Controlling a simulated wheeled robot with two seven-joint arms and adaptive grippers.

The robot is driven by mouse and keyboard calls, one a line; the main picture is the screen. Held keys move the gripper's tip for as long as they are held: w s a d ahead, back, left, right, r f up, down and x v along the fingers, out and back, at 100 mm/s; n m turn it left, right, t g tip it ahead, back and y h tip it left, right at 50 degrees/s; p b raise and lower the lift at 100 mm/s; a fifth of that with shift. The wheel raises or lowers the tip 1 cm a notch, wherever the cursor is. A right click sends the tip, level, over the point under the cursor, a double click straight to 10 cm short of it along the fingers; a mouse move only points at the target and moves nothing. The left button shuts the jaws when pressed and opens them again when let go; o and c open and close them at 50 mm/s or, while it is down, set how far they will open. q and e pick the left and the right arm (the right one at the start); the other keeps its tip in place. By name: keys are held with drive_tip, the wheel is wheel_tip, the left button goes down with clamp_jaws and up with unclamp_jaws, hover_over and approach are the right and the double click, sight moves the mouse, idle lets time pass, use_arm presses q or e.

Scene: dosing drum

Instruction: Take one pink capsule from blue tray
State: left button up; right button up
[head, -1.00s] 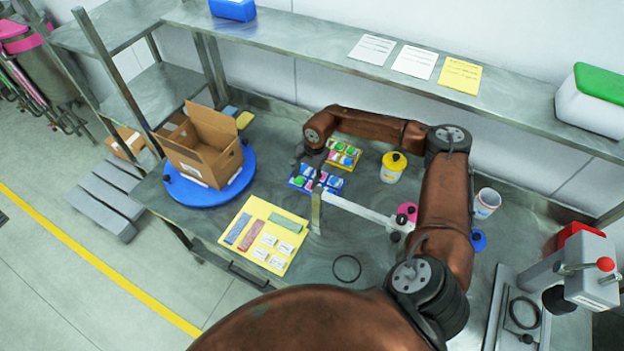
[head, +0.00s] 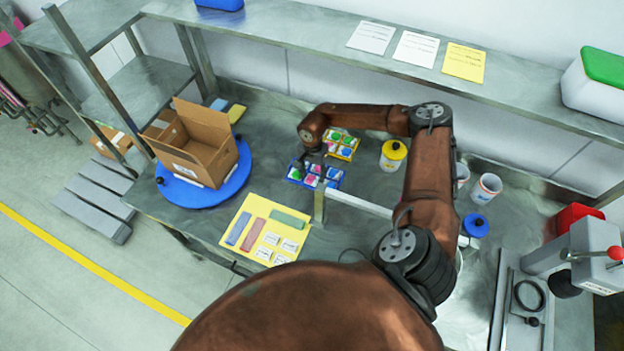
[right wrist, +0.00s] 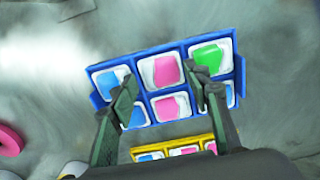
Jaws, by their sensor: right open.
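The blue tray (head: 333,187) lies on the metal table near the middle of the head view, with several coloured capsules in compartments. In the right wrist view the blue tray (right wrist: 240,92) holds two pink capsules in its middle column: an upper pink capsule (right wrist: 162,71) and a lower pink capsule (right wrist: 170,106). Blue and green capsules sit at the sides. My right gripper (right wrist: 165,91) is open and empty over the tray, its fingers to either side of the pink column. Its fingers partly hide the side capsules. My left gripper is out of view.
A yellow tray (head: 354,152) with capsules stands right behind the blue one. A yellow-lidded jar (head: 392,156) is to the right. A cardboard box (head: 207,158) on a blue turntable stands left. A yellow mat (head: 239,223) with flat pieces lies in front.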

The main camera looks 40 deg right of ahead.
sight(312, 180)
wheel_tip(312, 180, down, 2)
drive_tip(key=shift+a+f, duration=0.1)
drive_tip(key=shift+f, duration=0.1)
drive_tip(key=shift+s, duration=0.1)
drive_tip(key=shift+c, duration=0.7)
drive_tip(key=shift+s, duration=0.1)
drive_tip(key=c, duration=0.5)
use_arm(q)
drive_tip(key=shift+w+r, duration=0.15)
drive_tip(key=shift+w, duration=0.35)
use_arm(e)
drive_tip(key=shift+a, duration=0.1)
